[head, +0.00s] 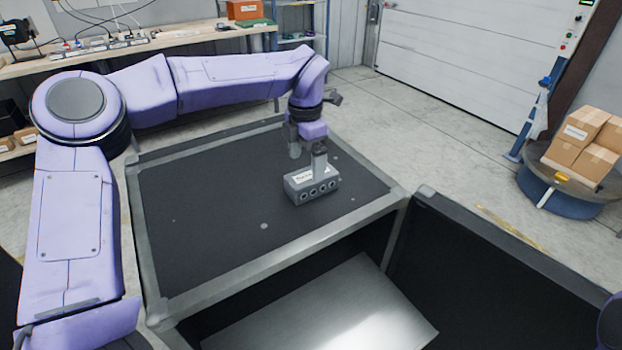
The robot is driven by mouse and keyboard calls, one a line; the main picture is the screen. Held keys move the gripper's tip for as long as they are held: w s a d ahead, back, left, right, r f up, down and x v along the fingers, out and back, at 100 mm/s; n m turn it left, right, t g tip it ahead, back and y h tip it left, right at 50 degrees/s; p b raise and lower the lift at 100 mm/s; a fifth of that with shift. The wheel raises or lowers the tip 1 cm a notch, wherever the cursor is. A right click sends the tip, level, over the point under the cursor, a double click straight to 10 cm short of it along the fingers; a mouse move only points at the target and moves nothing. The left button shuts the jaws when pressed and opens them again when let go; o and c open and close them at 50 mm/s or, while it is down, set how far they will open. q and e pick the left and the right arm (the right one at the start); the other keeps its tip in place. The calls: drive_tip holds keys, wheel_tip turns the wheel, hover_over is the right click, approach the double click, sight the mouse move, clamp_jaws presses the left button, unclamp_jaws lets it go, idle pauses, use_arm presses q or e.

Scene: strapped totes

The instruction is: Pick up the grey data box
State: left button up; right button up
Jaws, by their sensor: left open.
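The grey data box (312,187) sits on the dark top of the grey-edged case (220,205), with a white label on top and a row of round ports along its front side. My left gripper (307,157) is over the box, pointing down, with its jaws open. One finger shows at the box's top and the other behind it to the left. I cannot tell whether the fingers touch the box. My right gripper is not in view.
An open dark bin (480,265) with grey rims adjoins the case at the front and right. A pale flat panel (325,310) lies inside it. Cardboard boxes (585,145) stand on a round blue-based platform at the right. A workbench (130,50) runs along the back left.

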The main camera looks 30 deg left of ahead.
sight(310, 175)
use_arm(q)
drive_tip(key=f, duration=0.2)
drive_tip(key=w+f+p, duration=0.1)
drive_tip(key=f, duration=0.1)
drive_tip(key=d+f, duration=0.1)
drive_tip(key=f, duration=0.1)
drive_tip(key=shift+w, duration=0.15)
drive_tip(key=shift+f, duration=0.15)
drive_tip(key=shift+s+a, duration=0.1)
drive_tip(key=shift+s, duration=0.3)
drive_tip(key=shift+w, duration=0.15)
drive_tip(key=c, duration=1.5)
